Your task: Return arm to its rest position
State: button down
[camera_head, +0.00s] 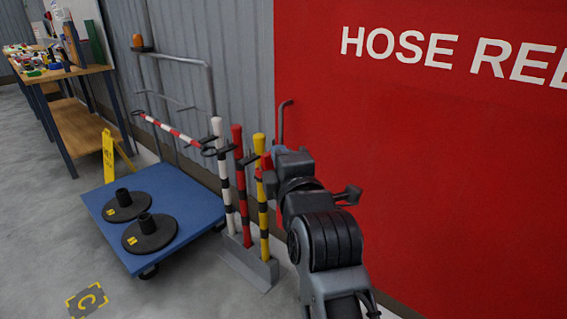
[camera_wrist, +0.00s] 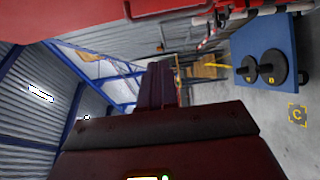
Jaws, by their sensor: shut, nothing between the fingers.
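My arm (camera_head: 330,240) is raised and bent in the lower middle of the head view, in front of the red HOSE REEL panel (camera_head: 430,150). Its far end overlaps the posts in that view, and I cannot tell whether it touches them. In the wrist view, my gripper (camera_wrist: 160,78) shows as dark fingers close together, shut and empty. The fingers point towards the far part of the bay, with a workbench beyond.
A white post (camera_head: 224,180), a red post (camera_head: 240,170) and a yellow post (camera_head: 261,205) stand in a grey rack close to my arm. A blue trolley (camera_head: 115,235) carries two black bases. A workbench (camera_head: 85,70) stands far left. Floor at lower left is clear.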

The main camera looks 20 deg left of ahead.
jog(key=s+d+f+m+h+p, duration=0.1)
jog(key=s+d+f+m, duration=0.2)
jog(key=s+d+f, duration=0.35)
jog(key=s+d+f+m+h, duration=0.2)
jog(key=s+d+f, duration=0.1)
jog(key=d, duration=0.6)
jog(key=s+d+f+m+h+p, duration=0.1)
jog(key=s+d+f+m, duration=0.2)
jog(key=s+d+f, duration=0.3)
jog(key=s+d+m+h+p, duration=0.1)
jog(key=s+d+m+h, duration=0.1)
jog(key=s+d+m, duration=0.6)
jog(key=s+d+m+h, duration=0.1)
jog(key=s+d, duration=0.5)
jog(key=s, duration=0.5)
jog(key=s+d+r+m+h, duration=0.1)
jog(key=s+r+m, duration=0.2)
jog(key=s, duration=0.3)
jog(key=s+d+r+m+h+p, duration=0.1)
jog(key=s+r+m, duration=0.2)
jog(key=s, duration=0.3)
jog(key=shift+s+m+h, duration=0.25)
jog(key=shift+m+h, duration=0.15)
jog(key=shift+m, duration=0.4)
